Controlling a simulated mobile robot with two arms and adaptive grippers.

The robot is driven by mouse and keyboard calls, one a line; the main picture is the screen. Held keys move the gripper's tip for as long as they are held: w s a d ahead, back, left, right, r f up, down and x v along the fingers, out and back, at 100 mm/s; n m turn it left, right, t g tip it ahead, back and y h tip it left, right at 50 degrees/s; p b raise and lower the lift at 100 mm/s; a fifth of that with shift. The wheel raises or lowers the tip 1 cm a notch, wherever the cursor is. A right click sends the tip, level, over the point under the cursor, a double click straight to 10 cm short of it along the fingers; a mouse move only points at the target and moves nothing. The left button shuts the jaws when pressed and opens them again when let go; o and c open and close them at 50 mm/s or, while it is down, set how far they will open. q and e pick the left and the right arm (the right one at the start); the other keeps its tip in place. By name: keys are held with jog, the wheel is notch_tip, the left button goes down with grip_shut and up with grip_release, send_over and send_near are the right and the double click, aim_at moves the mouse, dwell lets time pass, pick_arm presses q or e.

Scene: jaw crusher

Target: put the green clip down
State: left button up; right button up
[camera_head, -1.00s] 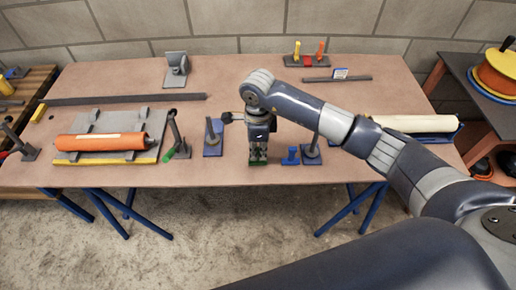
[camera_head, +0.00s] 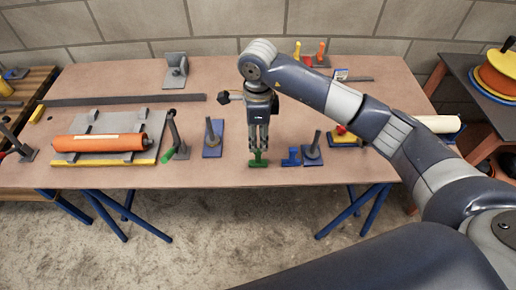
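The green clip (camera_head: 258,160) stands on the brown table near its front edge, left of a similar blue clip (camera_head: 291,157). My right gripper (camera_head: 259,147) points down just above the green clip. Its fingers look apart, with the clip's top below or just between their tips; I cannot tell whether they touch it. My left gripper is not in view.
Posts on blue bases stand at either side, one left (camera_head: 212,150) and one right (camera_head: 312,158). An orange roller (camera_head: 98,143) lies on a grey plate at the left. A red and yellow piece (camera_head: 343,136) sits under my arm.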

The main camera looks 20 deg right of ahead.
notch_tip(320, 180, up, 6)
jog(key=shift+f+b, duration=0.2)
jog(key=shift+b, duration=0.15)
